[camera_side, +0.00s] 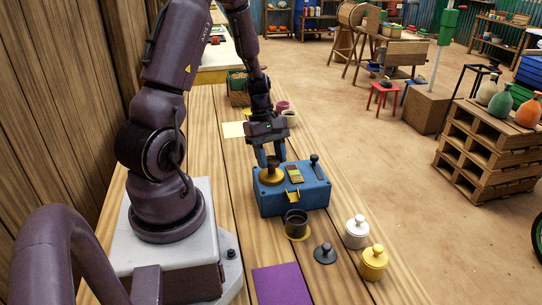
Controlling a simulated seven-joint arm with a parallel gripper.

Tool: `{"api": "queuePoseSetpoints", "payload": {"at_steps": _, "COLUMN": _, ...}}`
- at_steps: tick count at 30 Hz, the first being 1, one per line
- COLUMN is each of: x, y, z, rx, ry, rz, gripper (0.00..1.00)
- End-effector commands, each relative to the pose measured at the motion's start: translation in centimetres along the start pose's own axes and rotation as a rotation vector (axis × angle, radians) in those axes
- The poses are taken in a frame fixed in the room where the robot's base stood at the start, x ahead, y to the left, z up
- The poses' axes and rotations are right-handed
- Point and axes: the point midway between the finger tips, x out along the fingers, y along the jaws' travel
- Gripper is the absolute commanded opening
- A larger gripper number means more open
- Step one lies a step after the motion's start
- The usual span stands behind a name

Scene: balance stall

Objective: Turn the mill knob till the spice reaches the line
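The mill is a blue box (318,193) on the wooden table. Its round yellow knob (271,177) sits on the left of its top. My gripper (271,163) points down at the knob, with its fingers at the knob's upper part. Whether the fingers press on it is too small to tell. A yellow-framed window (295,174) is in the middle of the top, and a dark lever (315,161) stands at the right. A yellow spout (292,196) is on the front. A dark cup (296,221) stands below it on a yellow disc (299,237). The spice level and line cannot be made out.
A white lidded jar (356,232), a yellow lidded jar (373,263) and a dark lid (325,254) stand right of the cup. A purple mat (281,285) lies at the front. Small cups (290,118) and a crate (238,88) are farther back.

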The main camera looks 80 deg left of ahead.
Motion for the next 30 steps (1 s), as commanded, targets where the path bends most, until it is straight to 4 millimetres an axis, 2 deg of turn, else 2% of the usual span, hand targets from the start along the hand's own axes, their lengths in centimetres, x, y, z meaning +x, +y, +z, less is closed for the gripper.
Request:
{"api": "queuePoseSetpoints", "payload": {"at_steps": 2, "x": -0.03, "y": 0.04, "z": 0.0, "rx": 0.019, "ry": 0.0, "rz": -0.008, "gripper": 0.18}}
{"api": "queuePoseSetpoints", "payload": {"at_steps": 9, "x": -0.03, "y": 0.14, "z": 0.03, "rx": 0.296, "ry": 0.0, "rz": -0.123, "gripper": 0.18}}
{"api": "queuePoseSetpoints", "payload": {"at_steps": 18, "x": -0.08, "y": 0.13, "z": 0.01, "rx": 0.325, "ry": 0.0, "rz": -0.134, "gripper": 0.18}}
{"api": "queuePoseSetpoints", "payload": {"at_steps": 19, "x": -0.08, "y": 0.13, "z": 0.01, "rx": 0.324, "ry": 0.0, "rz": -0.134, "gripper": 0.46}}
{"api": "queuePoseSetpoints", "payload": {"at_steps": 21, "x": -0.08, "y": 0.13, "z": 0.0, "rx": 0.324, "ry": 0.0, "rz": -0.133, "gripper": 0.63}}
{"api": "queuePoseSetpoints", "payload": {"at_steps": 22, "x": -0.08, "y": 0.13, "z": 0.0, "rx": 0.324, "ry": 0.0, "rz": -0.133, "gripper": 0.66}}
{"api": "queuePoseSetpoints", "payload": {"at_steps": 30, "x": -0.12, "y": 0.14, "z": 0.01, "rx": 0.323, "ry": 0.0, "rz": -0.133, "gripper": 0.66}}
